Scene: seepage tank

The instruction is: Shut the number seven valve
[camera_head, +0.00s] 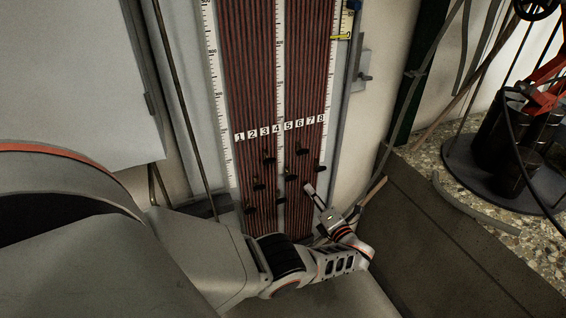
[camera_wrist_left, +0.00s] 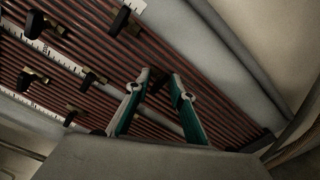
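The number 7 label (camera_head: 310,120) sits right of centre, above several small black valve handles. One handle (camera_head: 302,152) is high, and another (camera_head: 320,169) is at the right edge. I cannot tell for sure which handle is number seven; the gripper may hide it. My left gripper (camera_head: 318,200) is at the panel's lower right. In the left wrist view its two teal fingers (camera_wrist_left: 160,82) stand apart over the tubes, with no handle clearly between them. My right gripper is not in view.
White scales (camera_head: 280,70) run up the panel. In the left wrist view, valves with dark handles (camera_wrist_left: 95,78) lie left of the fingers. A grey rail and bracket (camera_head: 364,65) stand right of the panel. Black cylinders on a round base (camera_head: 510,135) stand far right.

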